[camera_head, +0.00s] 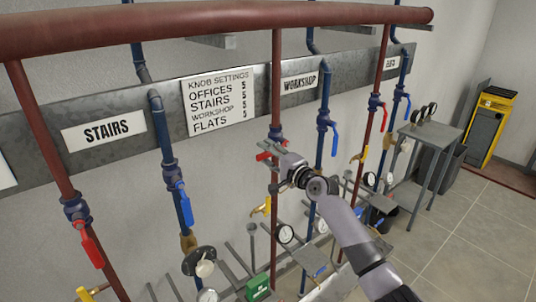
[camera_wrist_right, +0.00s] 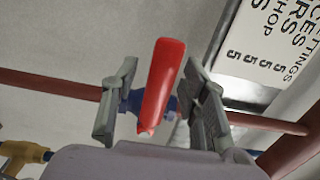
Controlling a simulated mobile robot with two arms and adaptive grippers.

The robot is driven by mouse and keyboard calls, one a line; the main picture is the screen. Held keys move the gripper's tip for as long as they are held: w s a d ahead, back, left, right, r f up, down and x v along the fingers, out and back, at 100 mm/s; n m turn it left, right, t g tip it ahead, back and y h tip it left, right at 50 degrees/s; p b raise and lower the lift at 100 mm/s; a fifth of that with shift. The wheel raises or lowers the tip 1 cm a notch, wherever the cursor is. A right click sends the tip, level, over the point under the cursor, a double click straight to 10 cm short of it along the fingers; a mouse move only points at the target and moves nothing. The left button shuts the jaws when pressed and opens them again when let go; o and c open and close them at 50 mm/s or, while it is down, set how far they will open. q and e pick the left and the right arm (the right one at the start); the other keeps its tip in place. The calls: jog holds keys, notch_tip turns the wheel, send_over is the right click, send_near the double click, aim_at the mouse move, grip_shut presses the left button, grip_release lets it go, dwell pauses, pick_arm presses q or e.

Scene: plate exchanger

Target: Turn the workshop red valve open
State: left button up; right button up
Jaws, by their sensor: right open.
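The workshop red valve sits on the red pipe (camera_head: 275,85) just left of the WORKSHOP sign (camera_head: 299,82) in the head view. Its blue body (camera_head: 276,131) shows above my right gripper (camera_head: 268,152), which partly hides the red handle. In the right wrist view the red handle (camera_wrist_right: 162,85) lies between the two open fingers of my right gripper (camera_wrist_right: 159,72), with a gap on each side. The handle stands across the line of its pipe (camera_wrist_right: 50,84) in that view. My left gripper is not in view.
A blue-handled valve (camera_head: 327,122) is on the blue pipe to the right. The stairs red valve (camera_head: 76,212) is at the far left. Gauges (camera_head: 285,234) and more pipework lie below. A grey table (camera_head: 432,132) and a yellow cabinet (camera_head: 490,125) stand at the right. Floor is clear at lower right.

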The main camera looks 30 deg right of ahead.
grip_shut()
dwell(0.4)
dwell(0.4)
